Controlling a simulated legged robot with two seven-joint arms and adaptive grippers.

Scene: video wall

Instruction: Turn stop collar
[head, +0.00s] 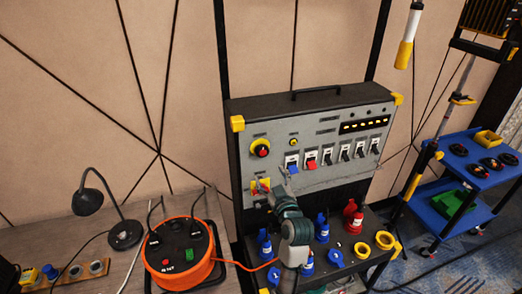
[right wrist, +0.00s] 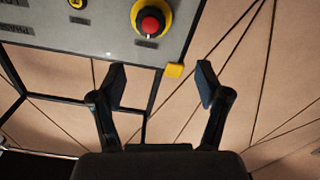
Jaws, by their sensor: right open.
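The stop button is a red knob (head: 261,151) in a round yellow collar (head: 254,144), at the upper left of the grey control panel (head: 325,177). In the right wrist view the collar (right wrist: 136,12) and red knob (right wrist: 150,23) show at the top, beyond the fingertips. My right gripper (head: 285,178) is in front of the panel's lower left part, below and right of the collar. In the right wrist view my right gripper (right wrist: 161,82) is open, with nothing between its fingers. It is apart from the collar. My left gripper is out of view.
A red-and-yellow rotary switch (head: 261,187) and a row of toggle switches are on the panel. Blue and red plugs stand on the shelf below. An orange cable reel (head: 183,268) and black lamp (head: 88,203) are left; a blue cart (head: 430,191) is right.

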